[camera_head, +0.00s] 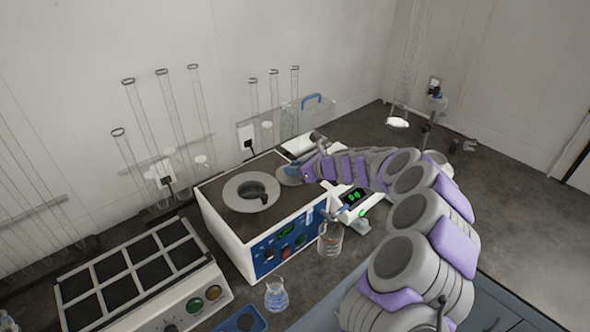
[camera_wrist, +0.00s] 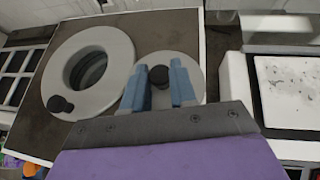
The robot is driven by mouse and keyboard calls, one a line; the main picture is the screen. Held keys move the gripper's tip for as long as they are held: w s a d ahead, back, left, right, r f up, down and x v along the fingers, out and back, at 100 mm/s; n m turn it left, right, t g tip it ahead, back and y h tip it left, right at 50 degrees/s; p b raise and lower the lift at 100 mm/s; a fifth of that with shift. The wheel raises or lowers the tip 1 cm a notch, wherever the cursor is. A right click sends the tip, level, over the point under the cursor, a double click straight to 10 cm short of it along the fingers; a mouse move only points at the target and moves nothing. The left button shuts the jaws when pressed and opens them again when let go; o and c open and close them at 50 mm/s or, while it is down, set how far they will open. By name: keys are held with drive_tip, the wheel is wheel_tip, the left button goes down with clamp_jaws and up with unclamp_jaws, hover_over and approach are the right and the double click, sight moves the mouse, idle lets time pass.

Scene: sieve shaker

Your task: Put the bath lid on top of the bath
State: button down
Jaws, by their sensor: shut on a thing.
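The bath (camera_head: 216,230) is a white box with a blue front panel and a brown top. A grey ring (camera_head: 232,196) with a dark round opening lies on its top; the ring also shows in the wrist view (camera_wrist: 118,96). A black knob sits on the ring's edge. My gripper (camera_wrist: 161,80) is shut on the black knob of the bath lid (camera_wrist: 189,67), a grey disc. The lid is over the top's right part, to the right of the ring; I cannot tell whether it touches the top. In the head view the lid (camera_head: 288,176) is partly hidden by my gripper.
A device with dark square plates (camera_head: 130,277) stands to the left. A white scale (camera_head: 366,215) is on the right. Tall glass tubes (camera_head: 175,105) stand behind.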

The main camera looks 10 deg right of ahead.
drive_tip(key=c, duration=0.9)
unclamp_jaws()
drive_tip(key=p+v, duration=0.3)
drive_tip(key=v, duration=0.9)
drive_tip(key=s+a+r+n+g, duration=0.35)
drive_tip(key=s+a+n, duration=0.35)
drive_tip(key=s, duration=0.3)
drive_tip(key=s+a+r+n+g, duration=0.35)
drive_tip(key=s+a+n, duration=0.4)
drive_tip(key=s, duration=0.25)
drive_tip(key=s+d+f+n+g+h, duration=0.1)
drive_tip(key=s+d+n+h, duration=0.2)
drive_tip(key=s, duration=0.6)
drive_tip(key=s+d+f+n+g+h, duration=0.1)
drive_tip(key=s+d+n+h, duration=0.2)
drive_tip(key=s, duration=0.6)
drive_tip(key=s+d+f+n+g+h, duration=0.1)
drive_tip(key=s+d+n+h, duration=0.1)
drive_tip(key=s+d+n, duration=0.4)
drive_tip(key=s, duration=0.4)
drive_tip(key=shift+d+f+h, duration=0.15)
drive_tip(key=shift+f+h, duration=0.15)
drive_tip(key=shift+h, duration=0.1)
